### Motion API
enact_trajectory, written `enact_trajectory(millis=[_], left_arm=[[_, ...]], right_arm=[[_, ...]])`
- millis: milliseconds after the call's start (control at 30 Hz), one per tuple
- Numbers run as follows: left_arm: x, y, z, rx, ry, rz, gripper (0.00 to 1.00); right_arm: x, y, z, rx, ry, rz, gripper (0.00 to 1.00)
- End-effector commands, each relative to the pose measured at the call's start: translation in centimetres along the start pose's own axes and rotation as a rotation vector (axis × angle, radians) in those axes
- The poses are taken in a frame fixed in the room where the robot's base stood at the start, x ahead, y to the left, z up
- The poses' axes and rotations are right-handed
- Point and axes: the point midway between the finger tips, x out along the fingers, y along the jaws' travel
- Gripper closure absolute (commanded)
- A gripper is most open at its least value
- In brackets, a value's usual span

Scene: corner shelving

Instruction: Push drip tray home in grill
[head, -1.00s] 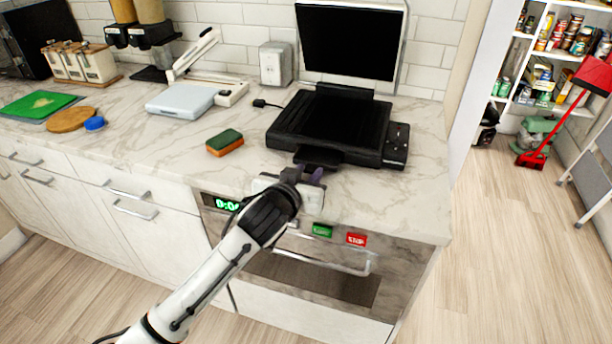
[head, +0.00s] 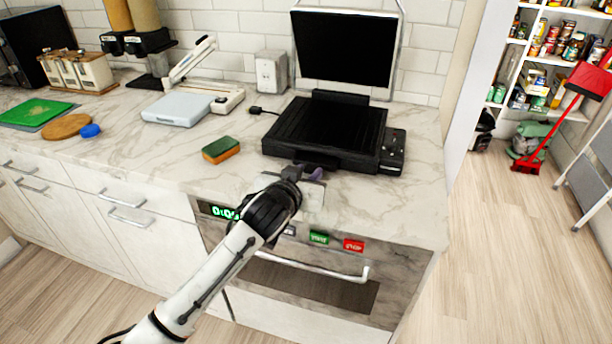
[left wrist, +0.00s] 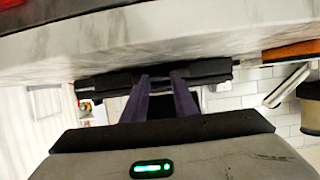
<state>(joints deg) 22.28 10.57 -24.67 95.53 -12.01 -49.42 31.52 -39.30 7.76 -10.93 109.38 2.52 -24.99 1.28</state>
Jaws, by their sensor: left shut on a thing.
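The black grill (head: 325,130) stands on the marble counter with its lid (head: 343,48) raised. The drip tray (head: 310,165) is a dark piece low at the grill's front, in line with the grill body; little of it shows. My left gripper (head: 307,173) is at the grill's front edge, with its fingers on the tray. In the left wrist view its two purple fingers (left wrist: 162,78) reach the dark front, shut on the tray with a gap between them. The exact grip is partly hidden. My right gripper is in neither view.
A green and orange sponge (head: 221,150) lies left of the grill. A white scale (head: 180,108) and an outlet box (head: 271,73) are behind it. The oven handle (head: 312,268) and buttons lie below the counter edge. The counter right of the grill is narrow.

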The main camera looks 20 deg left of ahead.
Motion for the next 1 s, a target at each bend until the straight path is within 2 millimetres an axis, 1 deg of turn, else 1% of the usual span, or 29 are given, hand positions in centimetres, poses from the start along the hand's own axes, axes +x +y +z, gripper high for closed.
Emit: enact_trajectory(millis=[1000], left_arm=[[2.4, 0.0, -1.0, 0.0, 0.002, 0.0, 1.0]], right_arm=[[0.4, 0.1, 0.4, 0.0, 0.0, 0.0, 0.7]])
